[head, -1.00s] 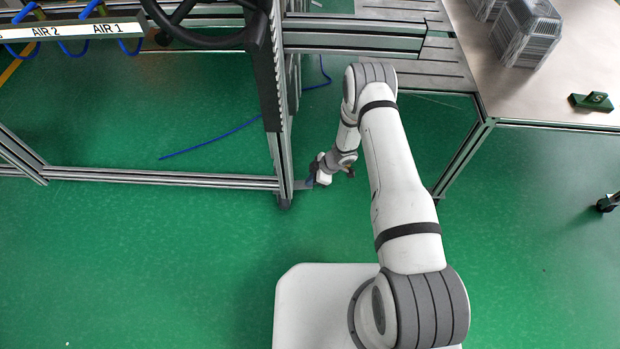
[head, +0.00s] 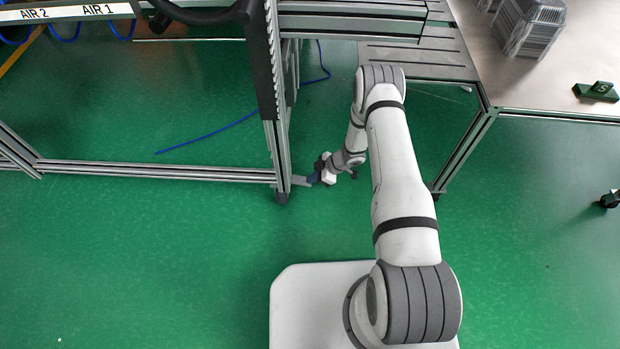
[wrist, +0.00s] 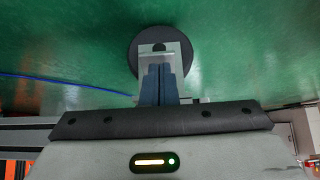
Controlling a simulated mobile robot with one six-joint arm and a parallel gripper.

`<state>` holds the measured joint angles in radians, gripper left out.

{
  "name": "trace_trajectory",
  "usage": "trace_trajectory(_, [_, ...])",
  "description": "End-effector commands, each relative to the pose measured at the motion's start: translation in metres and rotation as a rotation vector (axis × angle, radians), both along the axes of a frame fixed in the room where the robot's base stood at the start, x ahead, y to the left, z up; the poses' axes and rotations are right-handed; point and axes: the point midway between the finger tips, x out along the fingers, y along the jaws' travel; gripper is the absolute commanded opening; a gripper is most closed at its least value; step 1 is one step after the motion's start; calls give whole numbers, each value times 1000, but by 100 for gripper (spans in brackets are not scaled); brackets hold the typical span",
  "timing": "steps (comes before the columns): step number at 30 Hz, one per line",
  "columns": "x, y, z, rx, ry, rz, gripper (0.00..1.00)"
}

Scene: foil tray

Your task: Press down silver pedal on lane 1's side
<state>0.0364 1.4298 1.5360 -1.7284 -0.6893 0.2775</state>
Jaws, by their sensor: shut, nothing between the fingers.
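The silver pedal (head: 300,181) is a small flat metal plate that sticks out to the right from the foot of the near frame post, low over the floor. In the wrist view the pedal (wrist: 173,48) shows as a plate with a dark notch or hole, just past my fingertips. My gripper (head: 311,179) is at the pedal's outer end, with its blue fingers shut and empty. In the wrist view the fingers (wrist: 158,68) overlap the pedal's near part. I cannot tell whether they touch it or how far it is pressed.
The frame post (head: 279,150) and a low rail (head: 160,172) stand left of my gripper. A dark round disc (wrist: 136,52) lies behind the pedal. A blue hose (head: 210,135) lies on the floor. A steel table (head: 540,85) is at right. The near green floor is clear.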

Motion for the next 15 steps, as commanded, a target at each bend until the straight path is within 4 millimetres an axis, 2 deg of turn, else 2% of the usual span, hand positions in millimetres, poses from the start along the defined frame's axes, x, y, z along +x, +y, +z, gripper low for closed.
trace_trajectory(6, [1,-6,-14,-1,0,-10,0])
trace_trajectory(15, [1,-9,-21,-2,1,-15,0])
